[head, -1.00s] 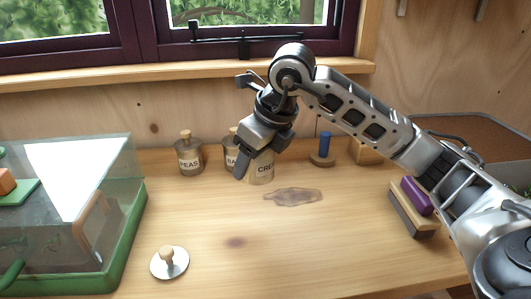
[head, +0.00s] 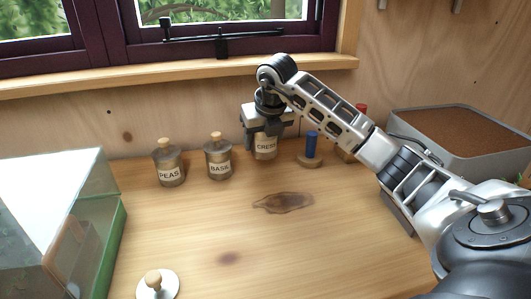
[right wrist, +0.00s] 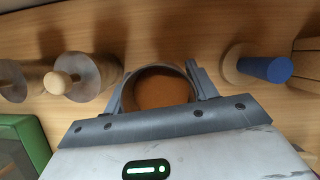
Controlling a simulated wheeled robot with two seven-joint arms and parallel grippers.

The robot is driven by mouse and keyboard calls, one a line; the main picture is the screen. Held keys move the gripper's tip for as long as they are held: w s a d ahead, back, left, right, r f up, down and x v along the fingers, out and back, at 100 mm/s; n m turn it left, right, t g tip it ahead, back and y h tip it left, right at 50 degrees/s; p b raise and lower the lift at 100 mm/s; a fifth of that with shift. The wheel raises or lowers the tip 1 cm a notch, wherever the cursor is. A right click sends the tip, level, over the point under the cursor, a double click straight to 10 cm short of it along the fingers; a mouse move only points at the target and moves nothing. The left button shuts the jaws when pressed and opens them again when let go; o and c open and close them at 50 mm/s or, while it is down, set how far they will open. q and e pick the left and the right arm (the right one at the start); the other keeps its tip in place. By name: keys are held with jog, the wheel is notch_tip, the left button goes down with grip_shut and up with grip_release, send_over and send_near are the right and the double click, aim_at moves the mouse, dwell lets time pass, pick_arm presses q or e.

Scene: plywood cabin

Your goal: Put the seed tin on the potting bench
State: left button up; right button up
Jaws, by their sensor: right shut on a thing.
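The tin labelled CRESS (head: 265,147) is at the back of the wooden bench (head: 330,235), held between the fingers of my right gripper (head: 264,128). The gripper is shut on it from above. In the right wrist view the tin's round open top (right wrist: 162,92) shows between the fingers, with an orange-brown inside. I cannot tell whether its base touches the bench. A round lid with a wooden knob (head: 154,279) lies at the front left. My left gripper is not in view.
Lidded tins labelled PEAS (head: 170,165) and BASIL (head: 218,160) stand left of the held tin. A blue peg on a wooden base (head: 311,147) stands close on its right. A green-based glass case (head: 112,225) is at left and a grey tray (head: 450,130) at right. The bench's middle is clear.

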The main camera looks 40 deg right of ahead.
aim_at(266, 165)
jog(key=shift+w+d+f, duration=0.3)
jog(key=shift+d+f, duration=0.2)
jog(key=shift+f, duration=0.15)
jog(key=shift+w+d+f, duration=0.1)
jog(key=shift+d+f, duration=0.1)
jog(key=shift+f, duration=0.8)
jog(key=shift+w+d+f, duration=0.1)
jog(key=shift+d+f, duration=0.05)
jog(key=shift+f, duration=0.85)
jog(key=o, duration=1.1)
jog(key=shift+f, duration=0.1)
jog(key=shift+c, duration=0.2)
jog(key=v, duration=1.2)
